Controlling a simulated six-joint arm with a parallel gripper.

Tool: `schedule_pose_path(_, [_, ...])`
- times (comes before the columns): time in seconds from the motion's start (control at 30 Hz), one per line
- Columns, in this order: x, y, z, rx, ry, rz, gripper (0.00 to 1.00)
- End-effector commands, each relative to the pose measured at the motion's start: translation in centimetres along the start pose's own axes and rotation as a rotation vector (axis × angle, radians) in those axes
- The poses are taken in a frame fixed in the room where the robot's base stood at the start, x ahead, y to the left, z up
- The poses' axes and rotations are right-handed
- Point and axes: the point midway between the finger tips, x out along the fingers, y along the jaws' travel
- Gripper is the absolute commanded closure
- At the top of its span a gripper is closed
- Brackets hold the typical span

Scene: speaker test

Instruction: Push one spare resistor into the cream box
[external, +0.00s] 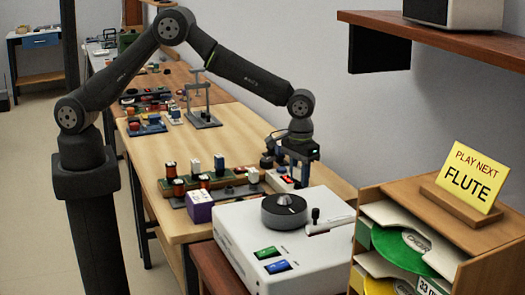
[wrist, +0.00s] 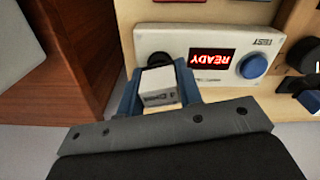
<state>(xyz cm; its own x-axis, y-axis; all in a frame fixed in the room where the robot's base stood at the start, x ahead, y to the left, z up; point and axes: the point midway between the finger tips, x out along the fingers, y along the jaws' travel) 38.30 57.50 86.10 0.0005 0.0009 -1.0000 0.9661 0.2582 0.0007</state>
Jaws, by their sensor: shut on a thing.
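My gripper (wrist: 158,88) is shut on a white block-shaped resistor (wrist: 158,86) with dark print on its side; a blue finger stands on each side of it. The cream box (wrist: 215,70) lies just beyond, with a lit red display reading READY, a blue button marked TEST and a round black socket. The resistor is at the socket's near edge and partly covers it; I cannot tell whether it touches or has entered. In the external view my gripper (external: 296,172) is low over the cream box (external: 275,182), hiding part of it. Other white blocks (external: 219,163) stand on the rack to the left.
A rack (external: 215,182) with white blocks and red-and-copper parts stands left of the cream box, with a purple box (external: 199,206) before it. A white record player (external: 285,245) stands close in front. The wall is close behind.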

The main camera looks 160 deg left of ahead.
Motion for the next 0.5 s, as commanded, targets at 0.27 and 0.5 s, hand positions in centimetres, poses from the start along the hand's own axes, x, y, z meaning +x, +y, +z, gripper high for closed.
schedule_pose_path(0.27, [0.28,-0.01,0.01,0.000,-0.001,-0.001,0.88])
schedule_pose_path(0.5, [0.25,-0.01,0.01,0.000,-0.001,-0.001,0.42])
